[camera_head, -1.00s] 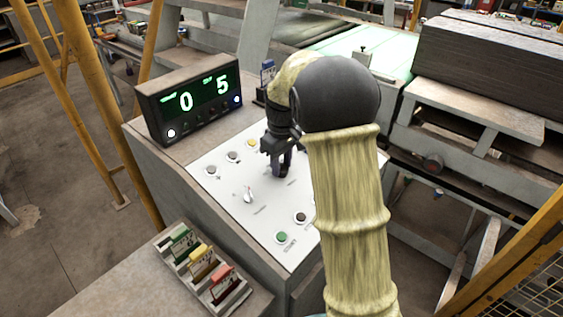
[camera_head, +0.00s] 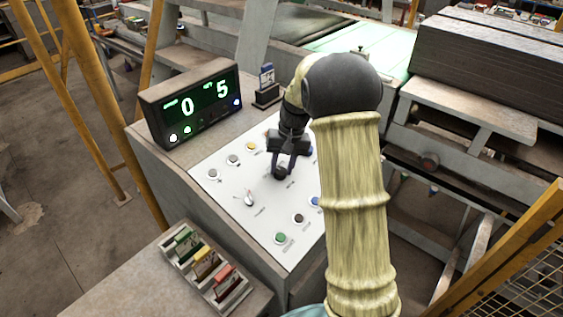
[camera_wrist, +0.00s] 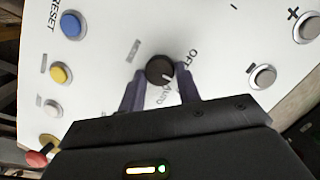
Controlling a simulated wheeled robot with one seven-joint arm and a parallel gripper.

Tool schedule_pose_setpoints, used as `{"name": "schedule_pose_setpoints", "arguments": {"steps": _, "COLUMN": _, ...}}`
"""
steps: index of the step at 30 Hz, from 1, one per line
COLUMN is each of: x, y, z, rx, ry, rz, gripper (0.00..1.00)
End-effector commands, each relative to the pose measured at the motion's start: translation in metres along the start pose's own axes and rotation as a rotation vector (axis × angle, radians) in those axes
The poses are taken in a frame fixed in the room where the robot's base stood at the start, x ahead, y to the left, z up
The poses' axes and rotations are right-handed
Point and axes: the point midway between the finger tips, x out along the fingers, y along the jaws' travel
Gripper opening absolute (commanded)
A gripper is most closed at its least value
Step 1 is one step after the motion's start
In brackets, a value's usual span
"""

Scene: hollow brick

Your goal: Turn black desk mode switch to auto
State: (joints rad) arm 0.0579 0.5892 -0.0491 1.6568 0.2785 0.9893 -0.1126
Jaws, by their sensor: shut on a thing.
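The black mode switch (camera_wrist: 157,68) is a round knob on the white desk panel, seen between my fingers in the wrist view. Its white mark points to the lower right, towards the printed word AUTO; OFF is printed to its upper right. In the head view the knob (camera_head: 280,174) shows at the fingertips. My gripper (camera_wrist: 161,76) is shut on the knob, one finger on each side. It also shows in the head view (camera_head: 281,166), reaching down to the panel, with my arm hiding the panel's right part.
A display (camera_head: 192,105) reading 0 and 5 stands behind the panel. A white-handled switch (camera_head: 249,200), a green button (camera_head: 281,238) and a yellow button (camera_head: 251,146) are nearby. A tray of coloured stamps (camera_head: 207,268) sits in front.

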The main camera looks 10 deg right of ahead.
Motion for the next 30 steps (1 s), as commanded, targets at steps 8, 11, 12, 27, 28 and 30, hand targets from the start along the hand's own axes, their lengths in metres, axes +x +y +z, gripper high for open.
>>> {"name": "schedule_pose_setpoints", "arguments": {"steps": 8, "x": -0.0021, "y": 0.0024, "z": -0.0008, "rx": 0.253, "ry": 0.005, "rz": -0.074, "gripper": 0.1}}
{"name": "schedule_pose_setpoints", "arguments": {"steps": 11, "x": -0.0019, "y": 0.0032, "z": -0.0004, "rx": 0.345, "ry": 0.004, "rz": -0.1, "gripper": 0.1}}
{"name": "schedule_pose_setpoints", "arguments": {"steps": 12, "x": -0.0018, "y": 0.0034, "z": -0.0004, "rx": 0.38, "ry": 0.005, "rz": -0.11, "gripper": 0.1}}
{"name": "schedule_pose_setpoints", "arguments": {"steps": 27, "x": -0.0012, "y": 0.0068, "z": 0.0012, "rx": 0.791, "ry": 0.007, "rz": -0.229, "gripper": 0.1}}
{"name": "schedule_pose_setpoints", "arguments": {"steps": 28, "x": -0.0011, "y": 0.007, "z": 0.0014, "rx": 0.806, "ry": 0.007, "rz": -0.234, "gripper": 0.1}}
{"name": "schedule_pose_setpoints", "arguments": {"steps": 30, "x": -0.001, "y": 0.007, "z": 0.0016, "rx": 0.842, "ry": 0.006, "rz": -0.244, "gripper": 0.1}}
